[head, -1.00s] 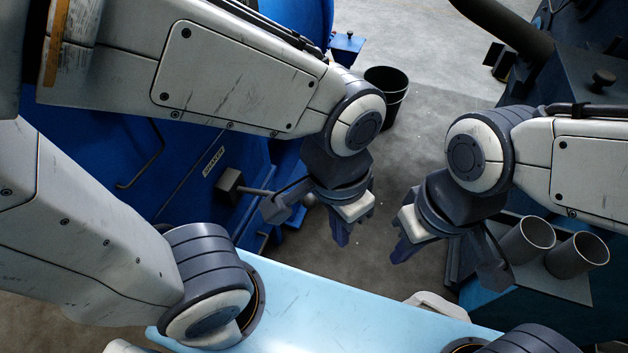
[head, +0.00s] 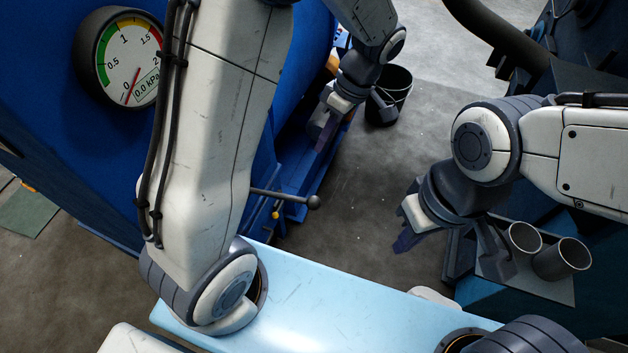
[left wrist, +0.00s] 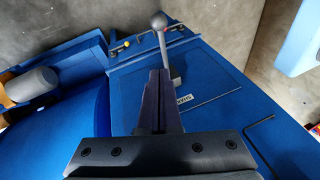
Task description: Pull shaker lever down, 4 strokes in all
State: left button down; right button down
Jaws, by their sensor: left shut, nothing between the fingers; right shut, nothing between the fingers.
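The shaker lever (head: 285,196) is a thin rod with a dark ball knob, standing out to the right from the blue machine in the head view. Its base is hidden behind my left arm. In the left wrist view, the grey ball knob (left wrist: 158,20) and the rod show beyond my fingertips, with the pivot block partly hidden. My left gripper (head: 322,138) is shut and empty, above the knob in the head picture and apart from it. My right gripper (head: 402,243) is shut and empty, right of the lever and well clear of it.
A round gauge (head: 128,62) on the blue machine reads 0.0 kPa. A black bin (head: 390,95) stands on the floor behind my left gripper. Two grey cups (head: 560,260) sit at the right beside my right gripper. Open floor lies between the machine and my right arm.

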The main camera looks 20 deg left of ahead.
pick_arm(q)
jog(key=shift+s+d+f+p+x, duration=0.15)
jog(key=shift+d+p+x, duration=0.35)
jog(key=shift+x, duration=1.65)
jog(key=shift+s+d+f+p+x, duration=0.15)
jog(key=shift+d+p+x, duration=0.35)
jog(key=shift+x, duration=1.6)
jog(key=shift+s+d+p+x, duration=0.15)
jog(key=shift+d+p+x, duration=0.3)
jog(key=shift+x, duration=1.7)
jog(key=shift+a, duration=0.1)
